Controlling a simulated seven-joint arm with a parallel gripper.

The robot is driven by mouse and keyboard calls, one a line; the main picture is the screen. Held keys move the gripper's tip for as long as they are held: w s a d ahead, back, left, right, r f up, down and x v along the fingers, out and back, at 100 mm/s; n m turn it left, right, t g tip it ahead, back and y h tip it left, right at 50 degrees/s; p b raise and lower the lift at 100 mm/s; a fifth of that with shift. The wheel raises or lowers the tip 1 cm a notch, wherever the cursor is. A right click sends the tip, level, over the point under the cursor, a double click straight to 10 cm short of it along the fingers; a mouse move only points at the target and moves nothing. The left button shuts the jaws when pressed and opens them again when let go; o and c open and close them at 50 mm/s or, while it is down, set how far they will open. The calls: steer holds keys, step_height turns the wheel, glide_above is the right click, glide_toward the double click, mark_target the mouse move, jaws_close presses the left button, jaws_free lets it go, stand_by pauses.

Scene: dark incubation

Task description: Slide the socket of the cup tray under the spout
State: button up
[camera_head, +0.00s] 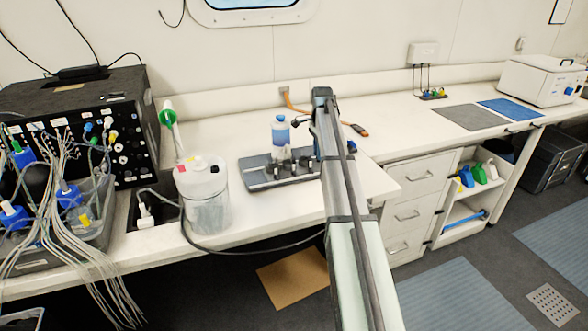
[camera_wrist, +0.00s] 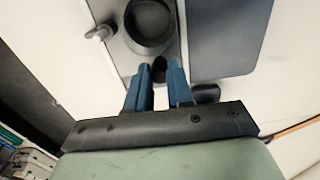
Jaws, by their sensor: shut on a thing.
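In the wrist view, two blue fingers of my gripper (camera_wrist: 160,72) are closed around a small dark knob at the near end of the grey cup tray (camera_wrist: 122,60). A round dark socket (camera_wrist: 150,25) lies in the tray just beyond the fingertips, and I see no cup in it. In the head view, a clear bottle with blue liquid (camera_head: 281,133) stands at a grey base (camera_head: 262,182) on the bench.
A white jerrycan (camera_head: 205,195) stands left of the grey base, with a dark cable running along the bench front. A black instrument box (camera_head: 85,115) and tubing are at the left.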

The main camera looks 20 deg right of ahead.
mark_target(310, 152)
steer(key=shift+a, duration=3.1)
steer(key=o, duration=0.6)
